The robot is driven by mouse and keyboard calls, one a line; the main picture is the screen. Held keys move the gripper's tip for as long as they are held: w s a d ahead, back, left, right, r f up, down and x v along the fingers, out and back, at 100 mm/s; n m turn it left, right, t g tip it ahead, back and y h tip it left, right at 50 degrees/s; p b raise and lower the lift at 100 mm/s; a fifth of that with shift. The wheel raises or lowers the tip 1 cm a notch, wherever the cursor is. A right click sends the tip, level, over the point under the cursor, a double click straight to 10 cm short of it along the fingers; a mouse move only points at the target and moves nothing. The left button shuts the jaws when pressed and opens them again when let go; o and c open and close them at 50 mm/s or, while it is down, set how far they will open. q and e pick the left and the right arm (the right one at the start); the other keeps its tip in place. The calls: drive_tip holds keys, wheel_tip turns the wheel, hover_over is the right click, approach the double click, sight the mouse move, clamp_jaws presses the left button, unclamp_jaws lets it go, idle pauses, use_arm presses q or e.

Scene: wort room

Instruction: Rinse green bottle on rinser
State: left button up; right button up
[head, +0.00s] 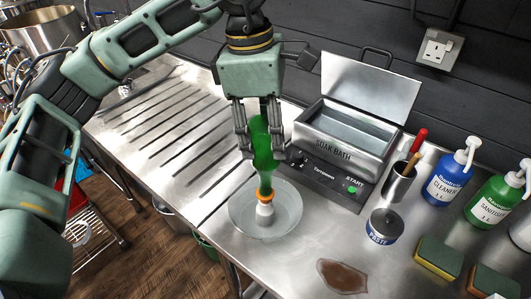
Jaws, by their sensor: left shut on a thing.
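The green bottle (261,152) is upside down in the head view, its orange-rimmed neck pointing down. My left gripper (261,155) is shut on the bottle's body from above. The rinser is a shallow clear bowl (283,222) with a white nozzle post (265,214) at its middle, on the steel counter. The bottle's mouth is right over the top of the post and seems to meet it; I cannot tell whether the post is inside the neck. My right gripper is not in view.
An open soak bath (345,140) stands right behind the rinser. To the right are a tool cup (397,186), a paste tin (384,226), a blue cleaner bottle (450,175), a green sanitiser bottle (495,200) and sponges (438,258). A brown puddle (342,276) lies in front. The ribbed drainboard (165,125) is clear.

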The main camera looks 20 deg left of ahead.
use_arm(q)
drive_tip(key=shift+r, duration=0.2)
idle(0.5)
drive_tip(key=shift+r+p, duration=2.25)
drive_tip(key=shift+r, duration=1.1)
